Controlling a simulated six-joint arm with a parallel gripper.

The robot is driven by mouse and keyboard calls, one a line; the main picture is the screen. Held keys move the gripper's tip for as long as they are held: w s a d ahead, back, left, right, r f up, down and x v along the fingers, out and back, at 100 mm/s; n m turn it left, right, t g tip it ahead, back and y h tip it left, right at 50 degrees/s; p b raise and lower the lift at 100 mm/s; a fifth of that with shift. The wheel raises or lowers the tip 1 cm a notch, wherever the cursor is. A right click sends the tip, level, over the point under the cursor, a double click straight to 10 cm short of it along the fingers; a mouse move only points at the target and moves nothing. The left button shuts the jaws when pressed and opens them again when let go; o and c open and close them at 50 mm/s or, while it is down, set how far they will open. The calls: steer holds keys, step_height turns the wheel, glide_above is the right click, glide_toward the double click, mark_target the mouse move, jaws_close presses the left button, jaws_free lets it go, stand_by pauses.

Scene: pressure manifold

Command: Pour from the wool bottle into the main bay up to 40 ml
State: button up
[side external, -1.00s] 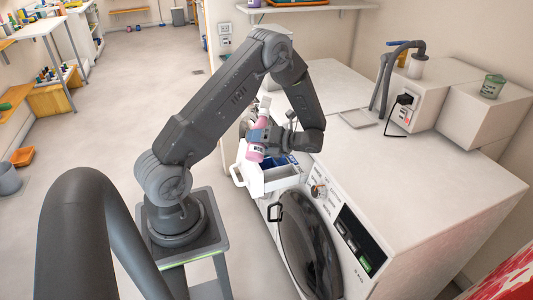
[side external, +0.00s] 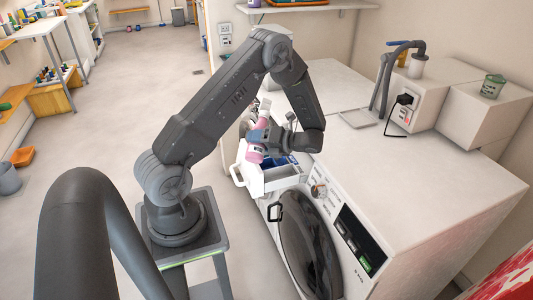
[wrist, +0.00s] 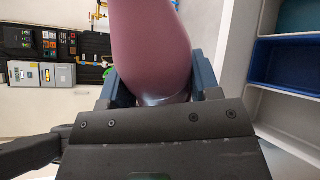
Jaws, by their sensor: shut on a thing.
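The wool bottle (side external: 255,153) is pink with a pale label and a white part at its upper end. It leans over the open white dispenser drawer (side external: 268,183) of the washing machine. My gripper (side external: 265,139) is shut on the bottle. In the wrist view my gripper (wrist: 160,88) has a blue finger on each side of the bottle (wrist: 150,45). The drawer (wrist: 237,70) is on the right there, with a blue compartment (wrist: 288,65) and white compartments. I cannot tell which compartment is the main bay. No liquid stream and no fill level show.
The washing machine's top (side external: 410,160) is mostly clear. A grey hose (side external: 385,75) and a black plug (side external: 404,99) are at its back. The round door (side external: 305,245) is below the drawer.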

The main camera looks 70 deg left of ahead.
steer(key=shift+s+d+f+m+h, duration=0.1)
steer(key=shift+f+m+h, duration=0.1)
steer(key=shift+f+m, duration=0.25)
steer(key=shift+s+d+f+m+h, duration=0.1)
steer(key=shift+f+m+h, duration=0.1)
steer(key=shift+f+m, duration=0.2)
stand_by(2.4)
steer(key=shift+w+a+m+g+h, duration=0.2)
steer(key=shift+a+m+g+h, duration=0.1)
steer(key=shift+m, duration=0.45)
stand_by(1.8)
